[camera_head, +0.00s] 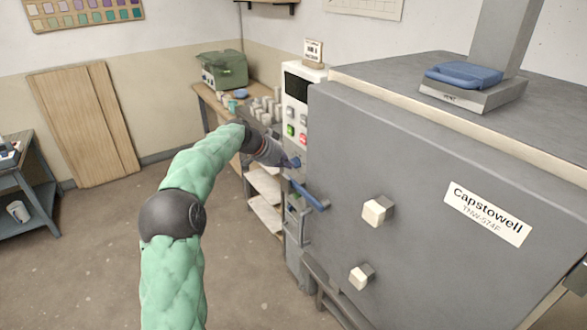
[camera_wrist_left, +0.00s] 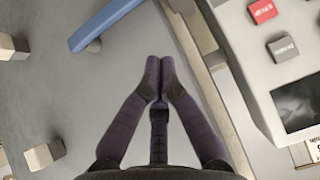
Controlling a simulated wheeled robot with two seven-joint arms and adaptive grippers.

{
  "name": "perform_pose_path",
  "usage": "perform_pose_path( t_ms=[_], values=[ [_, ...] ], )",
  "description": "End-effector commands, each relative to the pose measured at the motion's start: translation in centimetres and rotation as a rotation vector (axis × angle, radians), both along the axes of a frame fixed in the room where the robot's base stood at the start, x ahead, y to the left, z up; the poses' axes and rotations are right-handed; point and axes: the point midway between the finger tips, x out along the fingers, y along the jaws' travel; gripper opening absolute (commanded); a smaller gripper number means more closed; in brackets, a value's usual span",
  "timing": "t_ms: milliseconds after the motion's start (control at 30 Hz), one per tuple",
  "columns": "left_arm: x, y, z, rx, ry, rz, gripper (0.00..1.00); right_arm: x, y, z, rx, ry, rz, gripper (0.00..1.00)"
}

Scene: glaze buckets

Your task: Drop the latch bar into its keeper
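The blue latch bar (camera_head: 312,195) is on the left side of the grey kiln front (camera_head: 400,170), tilted in the picture. It also shows as a blue bar (camera_wrist_left: 105,24) at the upper left of the left wrist view, with a round pale piece by its lower end. My left gripper (camera_head: 292,162) is just above and left of the bar, beside the control panel. In the left wrist view its fingertips (camera_wrist_left: 160,66) are together with nothing between them, apart from the bar. I cannot clearly make out the keeper. My right gripper is not in view.
The control panel (camera_head: 297,115) stands close beside my left gripper. Two pale square knobs (camera_head: 374,212) stick out from the kiln front. A shelf table with small pots (camera_head: 265,105) is behind.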

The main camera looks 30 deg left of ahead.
Motion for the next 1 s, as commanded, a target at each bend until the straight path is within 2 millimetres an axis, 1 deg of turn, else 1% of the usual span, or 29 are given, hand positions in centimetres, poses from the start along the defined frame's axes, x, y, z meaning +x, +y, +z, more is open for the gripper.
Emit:
perform_pose_path(
  t_ms=[33, 100, 333, 900, 967, 1000],
  values=[
    [-0.6, 0.3, 0.7, 0.001, 0.000, 0.002, 0.00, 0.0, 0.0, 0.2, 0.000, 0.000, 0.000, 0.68],
    [-1.3, 0.6, 1.4, 0.000, 0.001, 0.002, 0.00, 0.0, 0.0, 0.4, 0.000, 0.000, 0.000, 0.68],
    [-2.5, 1.1, 2.6, -0.002, 0.002, 0.001, 0.00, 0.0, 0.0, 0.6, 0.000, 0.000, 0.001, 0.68],
    [-2.6, 1.1, 2.7, -0.001, 0.001, 0.000, 0.00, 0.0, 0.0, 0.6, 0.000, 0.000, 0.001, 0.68],
    [-2.6, 1.0, 2.5, -0.003, 0.003, 0.001, 0.00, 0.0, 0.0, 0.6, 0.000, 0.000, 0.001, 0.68],
    [-2.5, 0.9, 2.1, -0.007, 0.009, 0.003, 0.00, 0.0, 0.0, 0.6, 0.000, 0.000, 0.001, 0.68]
  ],
)
